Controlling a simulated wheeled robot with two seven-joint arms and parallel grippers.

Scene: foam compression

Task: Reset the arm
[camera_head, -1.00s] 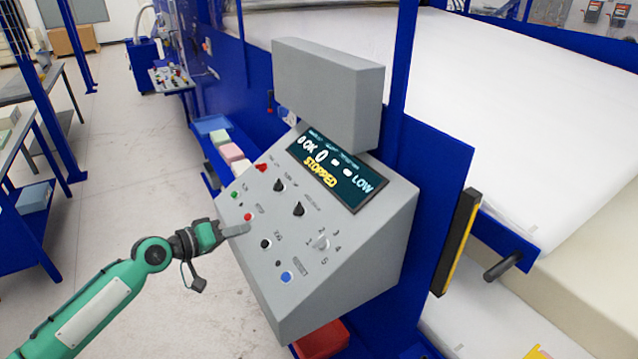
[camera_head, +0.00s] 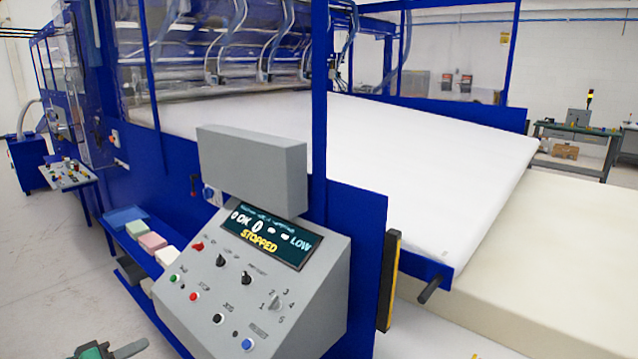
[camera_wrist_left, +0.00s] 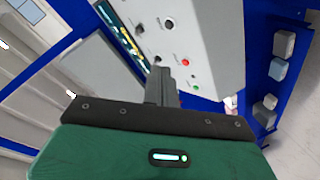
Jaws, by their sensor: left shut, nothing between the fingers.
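My left gripper (camera_head: 128,348) shows at the bottom left edge of the head view, mostly cut off by the frame. In the left wrist view its dark fingers (camera_wrist_left: 160,88) are closed together with nothing between them. They point toward the grey control panel (camera_head: 312,290), which also shows in the left wrist view (camera_wrist_left: 215,50). In the head view the gripper is left of the panel and apart from it. The panel display (camera_head: 262,232) reads STOPPED, with red, green and blue buttons below. My right gripper is not in view.
A blue shelf with coloured foam blocks (camera_head: 152,241) stands left of the panel. The blue machine frame and white foam sheet (camera_head: 420,165) rise behind it. A yellow-black post (camera_head: 390,280) and a dark handle (camera_head: 430,290) jut out at the right. Open floor lies at the left.

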